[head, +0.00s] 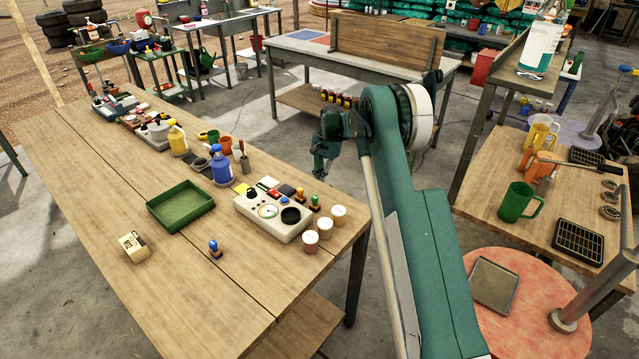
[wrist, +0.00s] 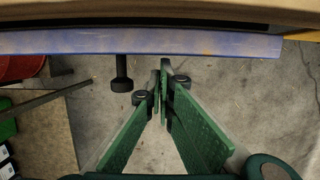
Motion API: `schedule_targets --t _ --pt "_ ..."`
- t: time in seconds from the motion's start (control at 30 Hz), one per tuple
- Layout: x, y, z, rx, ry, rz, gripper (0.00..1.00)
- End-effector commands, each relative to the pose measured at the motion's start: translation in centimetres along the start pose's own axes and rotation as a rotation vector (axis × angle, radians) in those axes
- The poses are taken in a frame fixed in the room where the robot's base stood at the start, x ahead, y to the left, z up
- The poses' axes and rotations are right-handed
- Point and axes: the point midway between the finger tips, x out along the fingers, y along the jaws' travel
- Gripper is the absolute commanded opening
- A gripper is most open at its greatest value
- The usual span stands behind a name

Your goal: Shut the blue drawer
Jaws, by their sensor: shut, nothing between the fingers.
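The blue drawer (wrist: 200,43) shows in the wrist view as a long, scuffed blue front across the top, under a wooden tabletop edge. A dark strip lies between the front and that edge. A dark handle (wrist: 122,75) sticks out from the front, left of my fingers. My gripper (wrist: 162,88) has its green fingers together and empty, a little short of the blue front and right of the handle. In the head view my gripper (head: 321,160) hangs at the end of my arm, over the floor before the back bench. I cannot make out the drawer there.
The back bench (head: 290,50) has a backboard and a lower shelf with several small bottles (head: 338,98). A long wooden table (head: 90,175) on the left holds a green tray (head: 181,205) and a control box (head: 272,215). Concrete floor (wrist: 240,95) shows below the drawer.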

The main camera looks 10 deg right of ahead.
Motion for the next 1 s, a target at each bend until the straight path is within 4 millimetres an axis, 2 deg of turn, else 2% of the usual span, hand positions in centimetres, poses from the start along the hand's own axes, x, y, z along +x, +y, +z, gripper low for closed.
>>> schedule_targets --t 0.33,0.7,1.0 --pt "-0.8 0.1 -3.6 0.002 0.000 0.000 0.00" --pt "-7.3 0.0 -3.5 0.000 0.000 0.000 0.00" --pt "-10.4 0.0 -3.5 0.000 0.000 0.000 0.00"
